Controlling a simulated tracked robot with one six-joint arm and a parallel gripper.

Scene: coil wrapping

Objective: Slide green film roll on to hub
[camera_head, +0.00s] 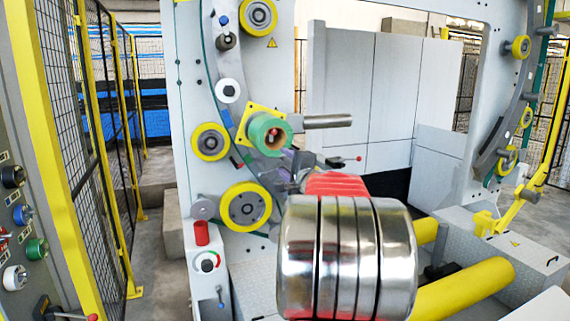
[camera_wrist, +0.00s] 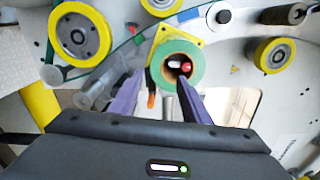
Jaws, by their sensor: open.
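The green film roll (camera_head: 260,128) sits against a yellow square plate (camera_head: 245,113) on the machine's white wall. Its open end faces out, with a brown core. A pale peg with a red tip, seemingly the hub (camera_head: 274,133), shows inside its bore. In the wrist view the roll (camera_wrist: 165,49) is just ahead of my gripper (camera_wrist: 159,78), and the hub (camera_wrist: 177,65) shows inside it. My gripper's two purple fingers are spread and empty, their tips near the roll's lower edge. I cannot tell whether they touch it.
A shiny banded metal coil (camera_head: 345,255) fills the lower middle. A bare metal bar (camera_head: 328,121) juts right beside the roll. Yellow-rimmed wheels (camera_head: 210,142) line the curved ring. Yellow rollers (camera_head: 465,288) lie at lower right. A mesh fence (camera_head: 85,130) stands left.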

